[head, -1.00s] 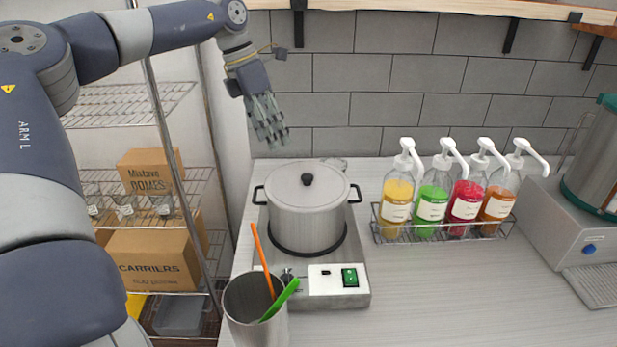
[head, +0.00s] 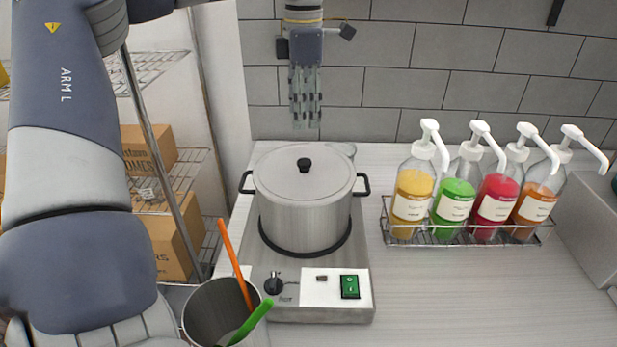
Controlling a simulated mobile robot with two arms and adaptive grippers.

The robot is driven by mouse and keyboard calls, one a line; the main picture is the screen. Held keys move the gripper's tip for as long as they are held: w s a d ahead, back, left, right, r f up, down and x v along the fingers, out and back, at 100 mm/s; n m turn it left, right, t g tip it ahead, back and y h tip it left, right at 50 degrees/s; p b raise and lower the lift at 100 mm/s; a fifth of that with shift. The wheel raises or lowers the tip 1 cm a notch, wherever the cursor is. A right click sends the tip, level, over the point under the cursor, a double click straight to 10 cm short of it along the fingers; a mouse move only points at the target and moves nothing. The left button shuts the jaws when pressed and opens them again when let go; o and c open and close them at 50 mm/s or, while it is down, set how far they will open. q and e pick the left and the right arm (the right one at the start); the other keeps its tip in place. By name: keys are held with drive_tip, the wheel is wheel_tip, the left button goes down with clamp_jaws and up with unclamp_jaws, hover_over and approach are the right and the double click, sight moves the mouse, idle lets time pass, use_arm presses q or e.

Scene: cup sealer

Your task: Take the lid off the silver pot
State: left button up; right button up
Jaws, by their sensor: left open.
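The silver pot (head: 302,222) stands upright on a hot plate in the middle of the head view, with a black handle on each side. Its lid (head: 285,182) is on the pot, with a black knob (head: 304,165) at its centre. My left gripper (head: 306,122) points straight down above and just behind the pot, apart from the knob. It is open and empty. My right gripper is not in view.
The hot plate (head: 358,306) has a dial and a green switch. A metal cup (head: 197,318) with orange and green sticks stands front left. A wire rack (head: 462,241) of several pump bottles stands right of the pot. The counter front right is clear.

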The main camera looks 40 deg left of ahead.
use_arm(q)
drive_tip(key=p, duration=0.1)
hover_over(304, 161)
drive_tip(key=f, duration=0.5)
drive_tip(key=shift+w, duration=0.25)
drive_tip(key=shift+s+f+p, duration=0.25)
drive_tip(key=shift+f+p, duration=0.05)
drive_tip(key=shift+f, duration=0.25)
wheel_tip(304, 161, down, 4)
drive_tip(key=p, duration=0.2)
drive_tip(key=shift+p, duration=0.4)
drive_tip(key=shift+f, duration=0.65)
clamp_jaws()
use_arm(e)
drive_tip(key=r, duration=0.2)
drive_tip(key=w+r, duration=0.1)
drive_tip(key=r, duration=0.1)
